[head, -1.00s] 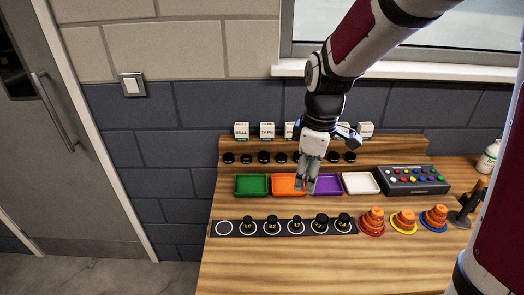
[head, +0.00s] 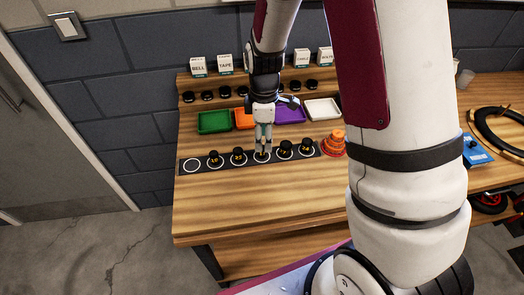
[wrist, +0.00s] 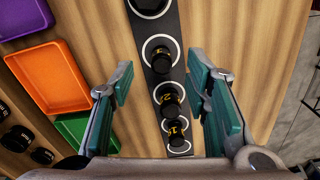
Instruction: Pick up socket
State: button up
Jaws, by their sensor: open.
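Several black sockets with yellow number marks stand upright on white-ringed spots of a dark strip (head: 225,163) along the bench. My gripper (head: 263,151) is open and points down over the strip, in front of the middle socket, which it partly hides. In the wrist view my open gripper (wrist: 160,78) has one teal-padded finger on each side of the strip. The middle socket (wrist: 161,61) stands near the fingertips' line, with another socket (wrist: 169,97) and the end socket (wrist: 177,132) lower in view. Nothing is held.
Green (head: 214,122), orange (head: 244,119), purple (head: 290,114) and white (head: 322,109) trays lie behind the strip. The strip's left-end ring (head: 192,165) is empty. The bench front (head: 260,205) is clear.

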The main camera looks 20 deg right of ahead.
jog(key=shift+a+f+p, duration=0.15)
jog(key=shift+f+p, duration=0.1)
jog(key=shift+f, duration=1.05)
jog(key=shift+a+f+p, duration=0.1)
jog(key=shift+f+p, duration=0.1)
jog(key=shift+f, duration=1.1)
jog(key=shift+c, duration=0.3)
grip_shut()
